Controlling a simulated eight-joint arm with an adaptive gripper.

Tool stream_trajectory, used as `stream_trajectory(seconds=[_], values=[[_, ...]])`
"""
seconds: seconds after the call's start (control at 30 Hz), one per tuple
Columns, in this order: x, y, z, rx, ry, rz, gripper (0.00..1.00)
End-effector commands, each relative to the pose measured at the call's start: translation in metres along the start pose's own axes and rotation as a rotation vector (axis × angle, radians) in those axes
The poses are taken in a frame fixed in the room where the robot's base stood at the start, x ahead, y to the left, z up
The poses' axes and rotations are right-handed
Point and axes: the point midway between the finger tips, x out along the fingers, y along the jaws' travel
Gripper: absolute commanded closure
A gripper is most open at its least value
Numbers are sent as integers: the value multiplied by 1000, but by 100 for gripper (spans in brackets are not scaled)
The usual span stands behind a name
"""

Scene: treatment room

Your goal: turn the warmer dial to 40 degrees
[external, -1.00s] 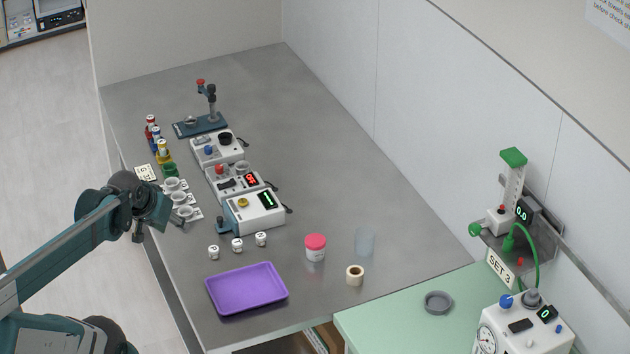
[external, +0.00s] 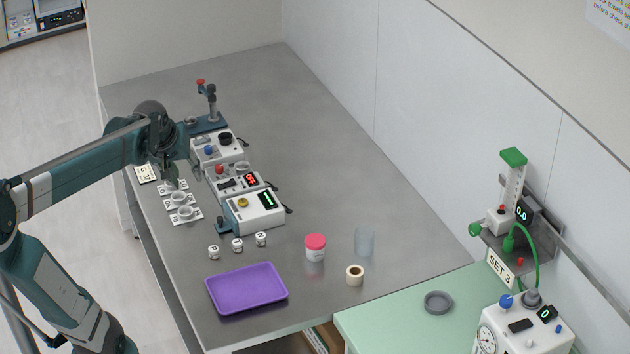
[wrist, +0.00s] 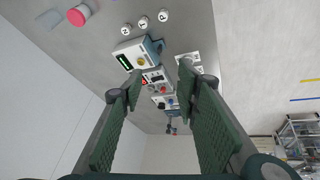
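Three white instrument boxes stand in a row on the grey bench; I cannot tell from lettering which is the warmer. The nearest box (external: 262,219) has a yellow knob (external: 243,202) and a green display. The middle box (external: 216,187) has a red knob (external: 219,169) and a red display (external: 252,181). The far box (external: 230,153) has a black round top part and a blue knob (external: 208,150). My gripper (external: 172,175) is above the bench's left side, left of the boxes. In the wrist view my gripper (wrist: 160,105) is open and empty, with the boxes seen beyond its fingers.
Small cups on cards (external: 182,213) lie left of the boxes, near my gripper. A stand (external: 211,104) is behind them. Several small white vials, a purple tray (external: 246,288), a red-lidded jar (external: 315,248) and a tape roll (external: 355,275) are in front. The bench right of the boxes is clear.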

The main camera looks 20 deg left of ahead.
Motion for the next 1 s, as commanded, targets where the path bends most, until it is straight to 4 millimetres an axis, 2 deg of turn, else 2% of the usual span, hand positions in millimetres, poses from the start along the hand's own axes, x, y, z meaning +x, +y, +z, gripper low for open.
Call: stream_trajectory(seconds=[0.1, 0.47, 1.0], values=[[4, 4, -21, -52, -18, -10, 68], [27, 15, -78, -211, -73, -44, 68], [81, 24, -155, -450, -145, -109, 68]])
